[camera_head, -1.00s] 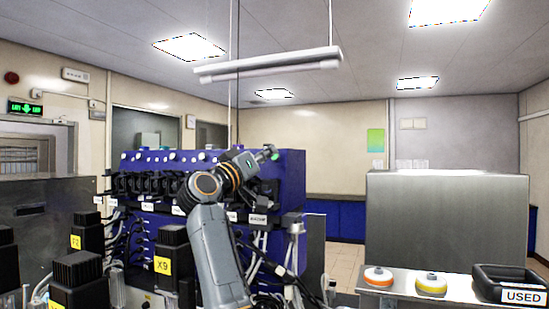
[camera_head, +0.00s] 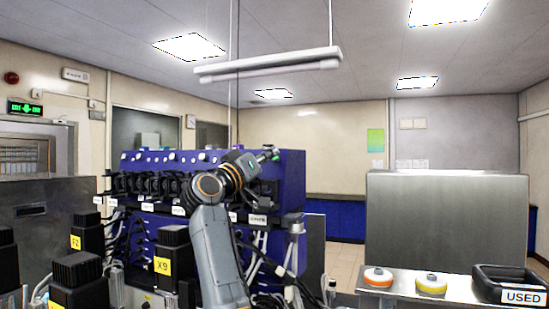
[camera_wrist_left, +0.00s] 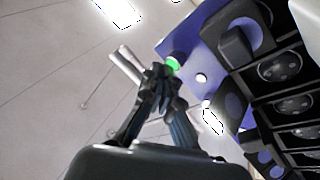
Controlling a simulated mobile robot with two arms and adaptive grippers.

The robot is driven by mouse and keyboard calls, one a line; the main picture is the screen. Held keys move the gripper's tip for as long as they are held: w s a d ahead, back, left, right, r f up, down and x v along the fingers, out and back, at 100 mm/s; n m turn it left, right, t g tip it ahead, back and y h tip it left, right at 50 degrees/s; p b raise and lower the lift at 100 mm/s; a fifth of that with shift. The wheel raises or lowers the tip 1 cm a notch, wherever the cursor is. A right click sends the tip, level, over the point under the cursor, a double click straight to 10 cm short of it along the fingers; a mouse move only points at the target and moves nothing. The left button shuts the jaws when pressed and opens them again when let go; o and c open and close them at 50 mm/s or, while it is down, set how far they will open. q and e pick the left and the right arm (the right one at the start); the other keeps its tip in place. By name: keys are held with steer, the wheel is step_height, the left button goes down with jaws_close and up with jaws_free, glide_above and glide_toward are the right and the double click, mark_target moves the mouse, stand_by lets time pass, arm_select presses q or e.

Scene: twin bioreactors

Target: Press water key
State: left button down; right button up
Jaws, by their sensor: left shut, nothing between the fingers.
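The blue bioreactor housing (camera_head: 292,180) stands in the middle of the head view, with a row of small knobs or keys along its top edge. My left gripper (camera_head: 268,153) is at the right end of that top edge, its fingers shut and empty. In the left wrist view the shut fingertips (camera_wrist_left: 160,76) are close beside a green round key (camera_wrist_left: 173,64) on the blue panel. I cannot tell whether they touch it. A white round key (camera_wrist_left: 201,78) is farther along the same panel. No label naming the water key is readable. My right gripper is out of view.
Black pump heads (camera_wrist_left: 280,66) line the housing beside the keys. Black units with yellow labels (camera_head: 162,264) and cables stand in front at the left. At the right are a steel cabinet (camera_head: 440,225), orange and yellow round items, and a black tray (camera_head: 512,280) marked USED.

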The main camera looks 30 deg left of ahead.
arm_select(q)
steer(key=shift+w+f, duration=0.15)
steer(key=shift+w, duration=0.35)
stand_by(0.7)
steer(key=shift+s, duration=0.15)
steer(key=shift+s+r+b, duration=0.25)
steer(key=shift+s+b, duration=0.1)
steer(key=shift+s, duration=0.4)
steer(key=shift+s+b, duration=0.35)
steer(key=shift+s, duration=0.15)
steer(key=shift+s+d+r+b, duration=0.1)
steer(key=shift+s+r+b, duration=0.2)
steer(key=shift+s, duration=0.5)
steer(key=shift+s+d+r+b, duration=0.1)
steer(key=shift+s+r+b, duration=0.15)
steer(key=shift+s, duration=0.55)
steer(key=shift+s+r+b, duration=0.2)
steer(key=shift+s+b, duration=0.1)
steer(key=shift+s, duration=0.5)
steer(key=shift+w+f, duration=0.1)
